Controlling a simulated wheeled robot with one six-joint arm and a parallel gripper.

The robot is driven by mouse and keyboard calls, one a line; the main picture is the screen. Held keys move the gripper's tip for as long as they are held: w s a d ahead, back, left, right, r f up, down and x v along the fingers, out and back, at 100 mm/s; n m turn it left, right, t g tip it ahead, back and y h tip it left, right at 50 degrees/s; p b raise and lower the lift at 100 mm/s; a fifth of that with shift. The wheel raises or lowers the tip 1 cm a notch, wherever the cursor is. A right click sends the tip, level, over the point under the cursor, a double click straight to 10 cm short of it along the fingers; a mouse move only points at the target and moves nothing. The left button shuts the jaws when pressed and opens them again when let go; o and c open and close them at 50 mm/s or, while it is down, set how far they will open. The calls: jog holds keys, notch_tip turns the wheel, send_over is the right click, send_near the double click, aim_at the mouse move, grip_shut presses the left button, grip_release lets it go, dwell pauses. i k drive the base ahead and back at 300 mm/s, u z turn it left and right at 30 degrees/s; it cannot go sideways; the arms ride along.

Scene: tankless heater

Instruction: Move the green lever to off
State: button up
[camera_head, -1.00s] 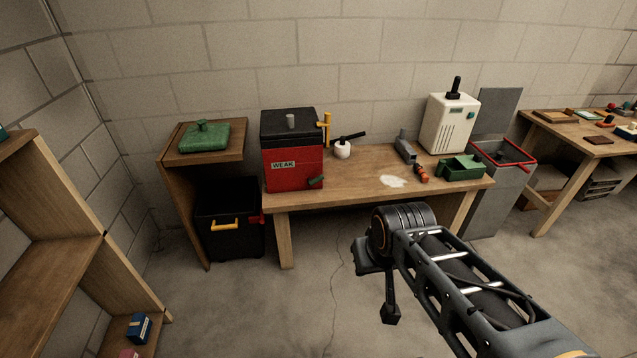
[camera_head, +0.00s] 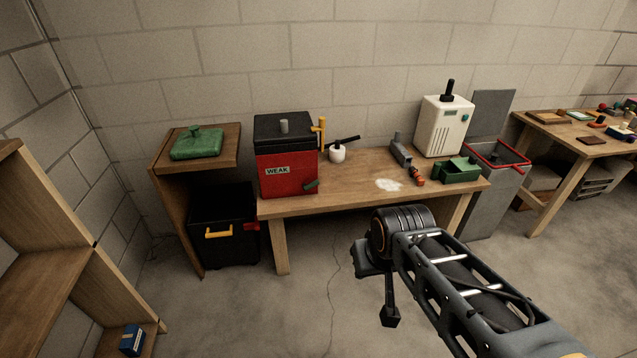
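A small green lever (camera_head: 311,187) sits low on the right of the front of a red box with a black top (camera_head: 286,172), labelled WEAK. The lever slants, its right end a little higher. The box stands at the left end of the wooden workbench (camera_head: 350,192). My gripper (camera_head: 376,290) hangs in front of the bench, low and to the right of the lever, well apart from it. It appears to hold nothing. Its fingers are seen at an angle that hides whether they are open or shut.
A yellow lever (camera_head: 321,134) rises at the box's right side, beside a white pot with a black handle (camera_head: 338,154). A white appliance (camera_head: 443,126) and a green tray (camera_head: 461,171) stand further right. A wooden shelf (camera_head: 45,240) is at left. The floor before the bench is clear.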

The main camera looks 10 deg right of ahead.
aim_at(305, 188)
jog(key=z, duration=0.25)
jog(key=i, duration=0.7)
jog(key=u, duration=0.55)
jog(key=i, duration=0.55)
jog(key=u, duration=0.6)
